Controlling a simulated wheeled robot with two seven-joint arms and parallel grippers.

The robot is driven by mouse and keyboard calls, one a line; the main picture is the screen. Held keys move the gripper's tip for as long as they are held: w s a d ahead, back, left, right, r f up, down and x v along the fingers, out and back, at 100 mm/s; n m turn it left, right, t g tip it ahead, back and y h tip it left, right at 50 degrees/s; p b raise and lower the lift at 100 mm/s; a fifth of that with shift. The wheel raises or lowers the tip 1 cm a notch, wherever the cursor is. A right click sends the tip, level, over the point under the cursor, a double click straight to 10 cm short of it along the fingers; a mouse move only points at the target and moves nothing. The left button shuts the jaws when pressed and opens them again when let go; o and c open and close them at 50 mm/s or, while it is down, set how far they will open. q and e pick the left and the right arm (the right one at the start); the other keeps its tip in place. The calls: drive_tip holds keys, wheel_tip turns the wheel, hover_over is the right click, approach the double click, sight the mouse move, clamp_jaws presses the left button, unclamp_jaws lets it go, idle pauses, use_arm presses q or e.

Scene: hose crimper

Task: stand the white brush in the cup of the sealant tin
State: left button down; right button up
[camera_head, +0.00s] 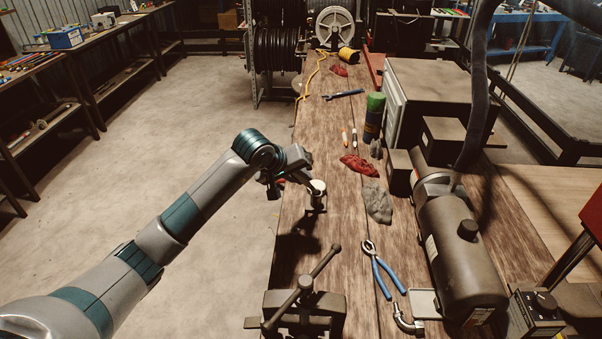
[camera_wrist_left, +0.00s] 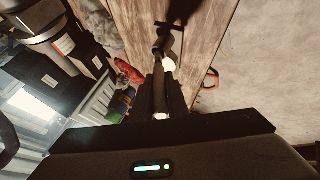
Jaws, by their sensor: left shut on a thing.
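The sealant tin (camera_head: 316,201) stands on the wooden bench near its left edge, with its pale cup (camera_head: 319,185) open at the top. My left gripper (camera_head: 302,179) is just to the left of the cup, at about rim height. In the left wrist view the gripper (camera_wrist_left: 164,84) is shut on a slim thing, which I take to be the white brush; a small white end (camera_wrist_left: 160,116) shows between the fingers. Most of the brush is hidden by the fingers. I cannot tell whether its far end is inside the cup or only over it. My right gripper is out of view.
A grey rag (camera_head: 377,202) and a red rag (camera_head: 359,166) lie right of the tin. Blue-handled pliers (camera_head: 380,268) and a vise (camera_head: 303,308) are nearer. A green-topped can (camera_head: 374,116) and a dark machine (camera_head: 458,245) stand to the right. Open floor lies left of the bench.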

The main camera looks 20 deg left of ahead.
use_arm(q)
drive_tip(key=shift+f, duration=0.2)
drive_tip(key=shift+f, duration=0.1)
drive_tip(key=shift+f+b, duration=0.2)
drive_tip(key=shift+b, duration=0.3)
drive_tip(key=c, duration=1.7)
unclamp_jaws()
